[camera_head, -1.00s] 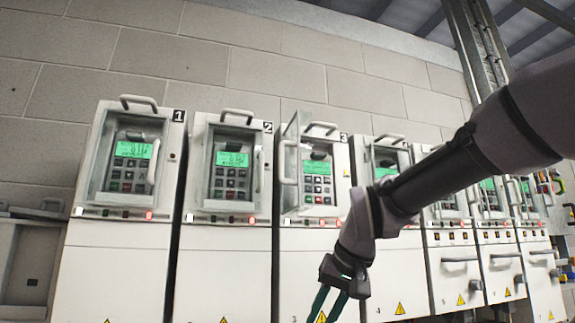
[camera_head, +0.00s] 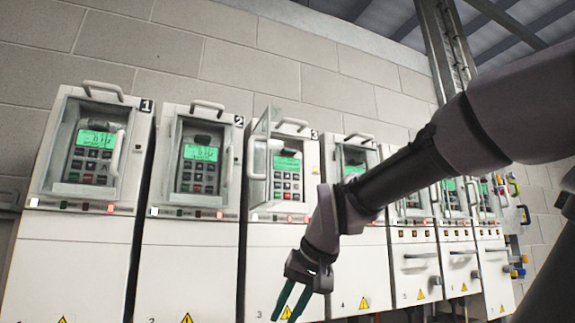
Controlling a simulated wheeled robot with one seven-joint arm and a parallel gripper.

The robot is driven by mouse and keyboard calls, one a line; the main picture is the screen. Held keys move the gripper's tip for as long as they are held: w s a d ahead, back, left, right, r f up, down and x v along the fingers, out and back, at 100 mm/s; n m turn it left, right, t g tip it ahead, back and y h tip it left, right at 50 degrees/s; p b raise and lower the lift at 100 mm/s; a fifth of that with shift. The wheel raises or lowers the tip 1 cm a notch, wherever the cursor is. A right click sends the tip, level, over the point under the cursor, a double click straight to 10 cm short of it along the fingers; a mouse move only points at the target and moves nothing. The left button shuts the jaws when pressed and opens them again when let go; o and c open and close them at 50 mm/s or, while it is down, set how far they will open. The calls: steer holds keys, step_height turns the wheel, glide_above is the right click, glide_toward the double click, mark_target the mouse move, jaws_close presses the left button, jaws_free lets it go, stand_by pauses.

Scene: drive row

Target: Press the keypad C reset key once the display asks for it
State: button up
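Several white drive cabinets stand in a row, each with a keypad and a lit green display. Cabinet 3 (camera_head: 277,262) has its clear keypad cover (camera_head: 261,155) swung open to the left. Its keypad (camera_head: 287,177) shows bare, with grey keys and a few red and green ones. The text on its display (camera_head: 287,163) is too small to read. I see no letter C marking any keypad. My gripper (camera_head: 290,304) hangs low in front of cabinets 3 and 4, below the keypads. Its two green fingers point down, slightly apart, with nothing seen between them.
Keypads on cabinet 1 (camera_head: 92,158) and cabinet 2 (camera_head: 198,167) sit behind shut covers with handles. Red lamps glow under several keypads. My arm crosses from the right and hides part of cabinet 4 (camera_head: 363,268). Coloured items hang on the wall at far right.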

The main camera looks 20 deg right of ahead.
stand_by(0.4)
jaws_close()
stand_by(1.6)
